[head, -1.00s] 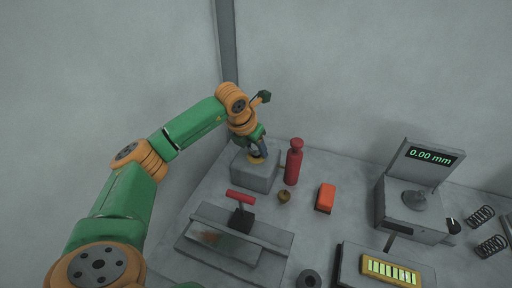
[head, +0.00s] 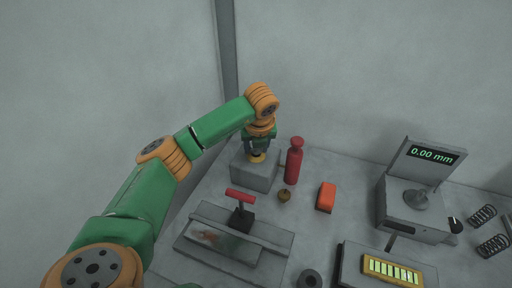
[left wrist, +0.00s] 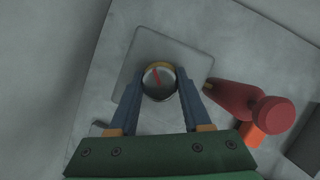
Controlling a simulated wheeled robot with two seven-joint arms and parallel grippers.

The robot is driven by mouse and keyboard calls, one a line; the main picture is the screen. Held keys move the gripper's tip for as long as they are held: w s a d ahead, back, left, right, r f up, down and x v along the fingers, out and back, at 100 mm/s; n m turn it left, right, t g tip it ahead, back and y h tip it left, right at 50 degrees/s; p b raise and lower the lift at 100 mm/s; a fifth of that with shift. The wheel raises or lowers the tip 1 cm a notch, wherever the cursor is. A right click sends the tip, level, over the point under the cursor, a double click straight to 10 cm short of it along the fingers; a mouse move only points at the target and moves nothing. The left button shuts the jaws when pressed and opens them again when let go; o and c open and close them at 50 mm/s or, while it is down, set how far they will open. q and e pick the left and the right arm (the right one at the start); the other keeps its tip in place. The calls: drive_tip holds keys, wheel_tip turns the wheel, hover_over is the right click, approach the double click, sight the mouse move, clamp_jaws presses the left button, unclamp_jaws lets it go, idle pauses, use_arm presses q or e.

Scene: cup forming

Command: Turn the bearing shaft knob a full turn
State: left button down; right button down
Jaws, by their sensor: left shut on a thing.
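The bearing shaft knob (left wrist: 158,82) is a small round grey knob with a yellow ring and a red mark on its face. It stands on a grey block (head: 253,177) at the back left of the table, and the block also shows in the left wrist view (left wrist: 150,45). My left gripper (left wrist: 160,88) points down over the block, with its two blue fingers shut on opposite sides of the knob. In the head view, my left gripper (head: 259,150) hides most of the knob, leaving the yellow ring (head: 258,158). My right gripper is not in view.
A red bottle-shaped object (head: 294,162) stands just right of the block. A small brass ball (head: 284,195) and an orange block (head: 326,197) lie nearby. A red-handled tool (head: 241,205) stands on a grey plate in front. A gauge reading 0.00 mm (head: 432,155) stands at right.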

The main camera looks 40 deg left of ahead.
use_arm(q)
drive_tip(key=n, duration=0.2)
drive_tip(key=n+g+y, duration=0.1)
drive_tip(key=n, duration=0.2)
drive_tip(key=shift+w+r+n+g, duration=0.1)
drive_tip(key=shift+n+g, duration=0.2)
drive_tip(key=n+g, duration=0.1)
drive_tip(key=n, duration=0.3)
drive_tip(key=shift+g, duration=0.3)
drive_tip(key=shift+d+n+g, duration=0.1)
drive_tip(key=shift+n+g, duration=0.2)
drive_tip(key=shift+n, duration=0.8)
drive_tip(key=shift+n, duration=0.3)
drive_tip(key=shift+c, duration=1.8)
unclamp_jaws()
